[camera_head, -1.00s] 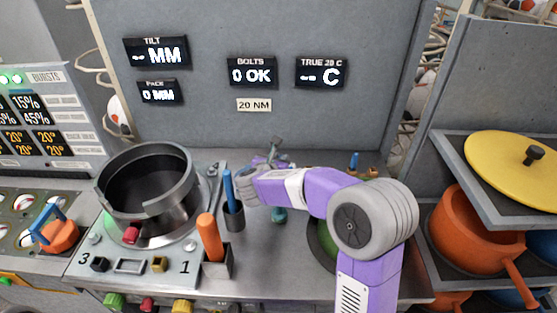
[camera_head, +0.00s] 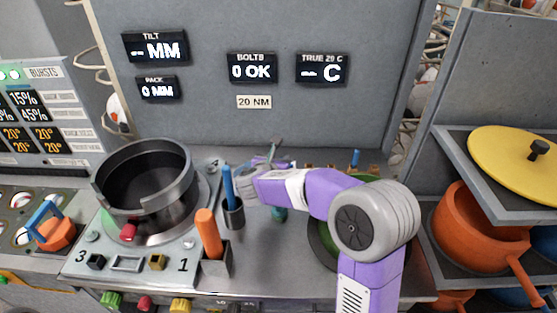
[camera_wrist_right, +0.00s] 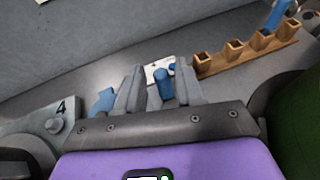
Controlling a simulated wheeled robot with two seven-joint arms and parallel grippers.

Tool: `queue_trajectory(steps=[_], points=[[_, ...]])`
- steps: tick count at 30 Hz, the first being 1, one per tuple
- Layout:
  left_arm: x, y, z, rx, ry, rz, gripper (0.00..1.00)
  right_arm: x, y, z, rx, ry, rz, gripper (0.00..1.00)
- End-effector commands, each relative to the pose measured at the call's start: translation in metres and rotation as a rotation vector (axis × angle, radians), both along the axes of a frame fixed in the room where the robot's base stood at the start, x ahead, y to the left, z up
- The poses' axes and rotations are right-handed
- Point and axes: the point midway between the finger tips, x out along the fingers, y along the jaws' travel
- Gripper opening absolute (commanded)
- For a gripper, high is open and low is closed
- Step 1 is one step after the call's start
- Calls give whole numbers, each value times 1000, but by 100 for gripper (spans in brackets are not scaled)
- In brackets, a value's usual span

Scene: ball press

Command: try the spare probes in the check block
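My right gripper (camera_wrist_right: 160,85) has its two grey fingers apart, with a short blue cylinder (camera_wrist_right: 163,84) showing between them. I cannot tell whether the fingers press on it. In the head view this gripper (camera_head: 268,165) is mostly hidden by my own purple arm, near the back of the bench. A blue probe (camera_wrist_right: 279,13) stands in a wooden rack (camera_wrist_right: 250,46); it also shows in the head view (camera_head: 355,158). A small white plate (camera_wrist_right: 158,66) lies beyond the fingers. My left gripper is not in view.
A dark metal ring (camera_head: 148,182) stands on a numbered plate at left. A blue-handled tool (camera_head: 228,182) stands in a grey cup (camera_head: 234,216), and an orange handle (camera_head: 208,233) in a holder. Shelves with an orange pot (camera_head: 468,228) stand at right.

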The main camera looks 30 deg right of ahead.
Motion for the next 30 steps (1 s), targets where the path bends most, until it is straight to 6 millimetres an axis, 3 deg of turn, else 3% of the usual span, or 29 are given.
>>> queue_trajectory(steps=[3,11,24,30], points=[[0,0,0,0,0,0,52,-1,0,-3,2,7,-1,51],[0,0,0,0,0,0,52,-2,1,-3,3,9,0,51],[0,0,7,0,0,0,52,-41,43,24,1,2,1,51],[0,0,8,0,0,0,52,-49,51,28,0,1,0,51]])
